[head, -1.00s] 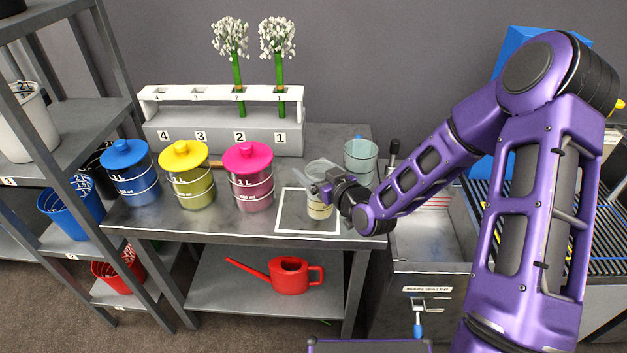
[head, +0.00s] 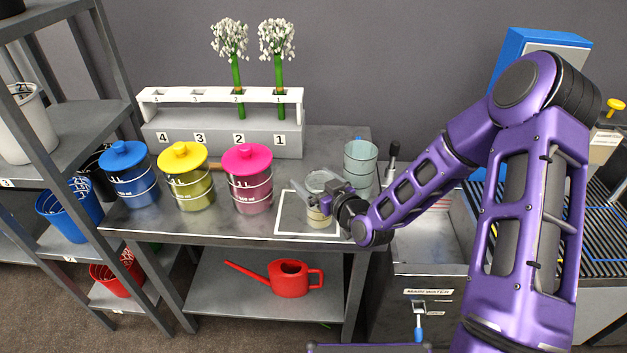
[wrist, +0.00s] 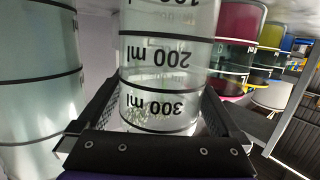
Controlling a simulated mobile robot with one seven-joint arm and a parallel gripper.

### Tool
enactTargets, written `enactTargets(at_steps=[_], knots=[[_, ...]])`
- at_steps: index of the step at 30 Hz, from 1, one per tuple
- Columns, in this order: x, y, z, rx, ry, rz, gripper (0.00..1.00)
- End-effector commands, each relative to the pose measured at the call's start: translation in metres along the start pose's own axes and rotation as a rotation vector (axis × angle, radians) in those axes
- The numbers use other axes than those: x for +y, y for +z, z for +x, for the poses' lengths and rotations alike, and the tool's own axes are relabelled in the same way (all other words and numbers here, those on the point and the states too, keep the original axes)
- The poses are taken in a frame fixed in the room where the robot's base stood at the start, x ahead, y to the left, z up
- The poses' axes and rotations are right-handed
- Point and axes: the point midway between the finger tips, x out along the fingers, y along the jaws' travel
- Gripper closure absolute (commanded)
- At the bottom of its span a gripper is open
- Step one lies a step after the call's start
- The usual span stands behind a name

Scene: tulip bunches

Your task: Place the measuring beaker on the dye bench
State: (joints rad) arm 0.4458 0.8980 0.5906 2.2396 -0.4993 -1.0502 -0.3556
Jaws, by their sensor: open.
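My gripper (head: 319,196) is open, with one finger on each side of the beaker. In the wrist view the beaker (wrist: 168,60) fills the middle between the dark fingers, with its 200 and 300 ml marks upside down. Whether the fingers touch the glass is hard to tell.
A second clear vessel (head: 360,165) stands close behind, to the right. Pink (head: 250,185), yellow (head: 187,182) and blue (head: 130,180) lidded canisters stand to the left. A flower rack (head: 225,130) is at the back. A sink (head: 430,235) adjoins on the right.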

Motion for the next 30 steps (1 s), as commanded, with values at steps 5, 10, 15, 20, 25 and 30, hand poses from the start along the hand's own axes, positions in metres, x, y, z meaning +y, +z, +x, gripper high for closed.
enactTargets(at_steps=[5, 10, 15, 20, 25, 30], knots=[[0.001, -0.002, -0.017, -0.002, 0.001, 0.0, 0.0], [0.001, -0.002, -0.055, -0.003, 0.003, 0.0, 0.0], [0.001, -0.002, -0.09, -0.002, 0.003, 0.001, 0.0], [0.001, -0.003, -0.112, -0.001, 0.002, 0.0, 0.0], [0.0, -0.003, -0.12, 0.0, 0.001, 0.001, 0.0], [0.0, -0.003, -0.121, 0.0, 0.0, 0.001, 0.0]])
